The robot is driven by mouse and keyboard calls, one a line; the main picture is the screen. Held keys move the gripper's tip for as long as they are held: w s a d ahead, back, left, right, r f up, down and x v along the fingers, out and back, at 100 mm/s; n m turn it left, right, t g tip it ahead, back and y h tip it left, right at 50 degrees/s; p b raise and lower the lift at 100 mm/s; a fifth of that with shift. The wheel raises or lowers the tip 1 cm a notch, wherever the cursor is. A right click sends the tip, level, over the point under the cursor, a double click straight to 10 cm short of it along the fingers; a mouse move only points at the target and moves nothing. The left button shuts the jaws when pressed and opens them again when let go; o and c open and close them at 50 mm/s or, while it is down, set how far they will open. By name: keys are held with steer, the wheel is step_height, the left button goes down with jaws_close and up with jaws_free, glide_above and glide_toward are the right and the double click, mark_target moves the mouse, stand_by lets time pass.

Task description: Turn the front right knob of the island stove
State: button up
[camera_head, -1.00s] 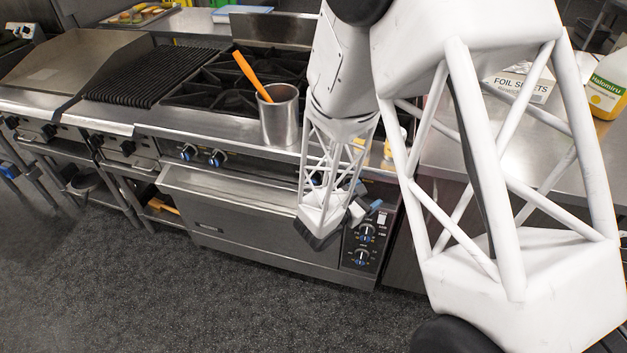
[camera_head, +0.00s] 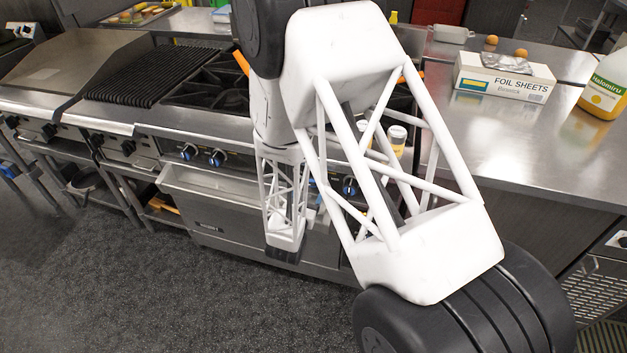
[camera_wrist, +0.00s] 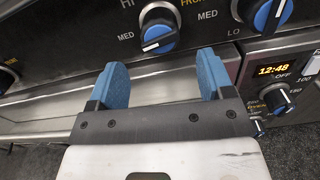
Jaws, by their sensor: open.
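In the wrist view my gripper (camera_wrist: 163,66) is open, its two blue fingers apart with nothing between them. A black stove knob with a blue and white face (camera_wrist: 158,28) is just beyond the fingertips, roughly in line with the gap and not touched. A second such knob (camera_wrist: 264,14) is to its right, cut by the picture's top edge. Labels on the panel are only partly readable, so I cannot tell which is the front right knob. In the head view the island stove (camera_head: 215,180) shows knobs left and right of my arm, which hides most of my gripper.
An oven control panel with a clock (camera_wrist: 273,70) and a dial (camera_wrist: 277,97) is right of my gripper. Spice jars (camera_head: 397,137) stand at the stove's right edge. The floor in front is clear.

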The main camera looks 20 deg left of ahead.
mark_target(311, 185)
steer(key=shift+w, duration=0.1)
steer(key=shift+w, duration=3.8)
steer(key=c, duration=0.9)
